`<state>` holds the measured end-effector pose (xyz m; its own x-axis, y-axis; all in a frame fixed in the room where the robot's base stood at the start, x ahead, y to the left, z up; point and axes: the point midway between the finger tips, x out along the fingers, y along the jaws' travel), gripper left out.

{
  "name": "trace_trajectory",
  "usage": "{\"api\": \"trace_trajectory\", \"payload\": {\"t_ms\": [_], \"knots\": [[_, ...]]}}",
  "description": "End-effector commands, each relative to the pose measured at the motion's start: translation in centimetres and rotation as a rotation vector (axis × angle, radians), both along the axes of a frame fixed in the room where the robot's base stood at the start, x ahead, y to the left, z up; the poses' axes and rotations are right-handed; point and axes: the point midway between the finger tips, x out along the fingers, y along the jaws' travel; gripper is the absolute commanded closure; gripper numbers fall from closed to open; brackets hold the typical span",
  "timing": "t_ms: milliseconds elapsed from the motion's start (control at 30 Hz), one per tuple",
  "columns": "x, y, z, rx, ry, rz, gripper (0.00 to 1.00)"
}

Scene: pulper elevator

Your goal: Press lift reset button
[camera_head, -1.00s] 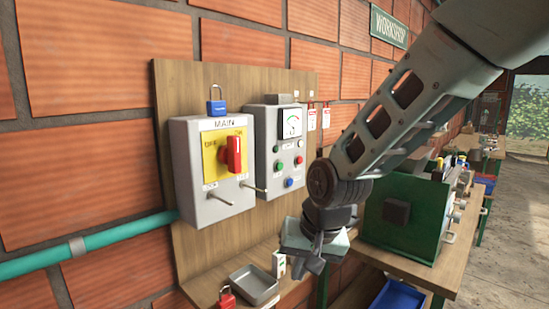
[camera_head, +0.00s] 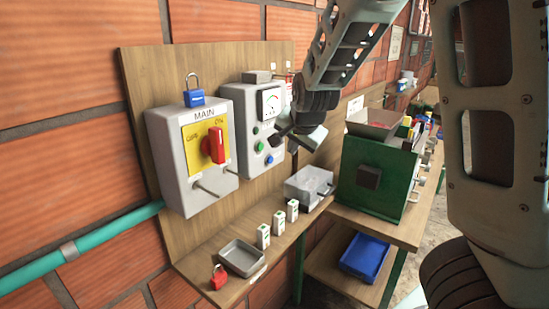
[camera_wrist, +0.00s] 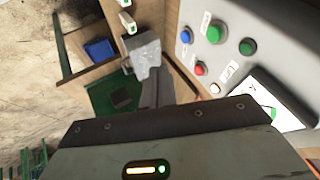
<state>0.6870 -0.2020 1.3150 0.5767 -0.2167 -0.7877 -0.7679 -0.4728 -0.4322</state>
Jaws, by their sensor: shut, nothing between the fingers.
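A grey control box (camera_head: 236,150) on the wooden board carries a gauge, green buttons (camera_head: 259,147) and a blue button (camera_head: 269,160). In the wrist view its face shows a large green button (camera_wrist: 215,33), a smaller dark green one (camera_wrist: 247,47), a blue one (camera_wrist: 185,36) and a red one (camera_wrist: 200,68). The labels are too small to read, so I cannot tell which is lift reset. My gripper (camera_head: 280,134) is shut and empty in front of the box's right part, hiding some of its face. I cannot tell whether it touches. Its fingers (camera_wrist: 158,88) point past the buttons in the wrist view.
A MAIN switch box (camera_head: 180,175) with a red rotary handle and a protruding rod stands left of the control box. A blue padlock (camera_head: 194,92) sits above it. A green machine (camera_head: 375,175) stands right.

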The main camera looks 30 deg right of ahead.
Motion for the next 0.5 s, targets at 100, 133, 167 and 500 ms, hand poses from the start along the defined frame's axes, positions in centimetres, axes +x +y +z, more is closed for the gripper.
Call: {"api": "trace_trajectory", "payload": {"t_ms": [100, 133, 167, 500], "knots": [[0.1, -0.1, -0.4, 0.0, 0.001, 0.0, 1.0], [0.2, -0.2, -0.5, -0.001, 0.001, -0.002, 1.0], [0.3, -0.2, -0.7, -0.001, 0.001, -0.002, 1.0], [2.5, -1.1, -3.9, -0.001, 0.001, -0.004, 1.0]]}}
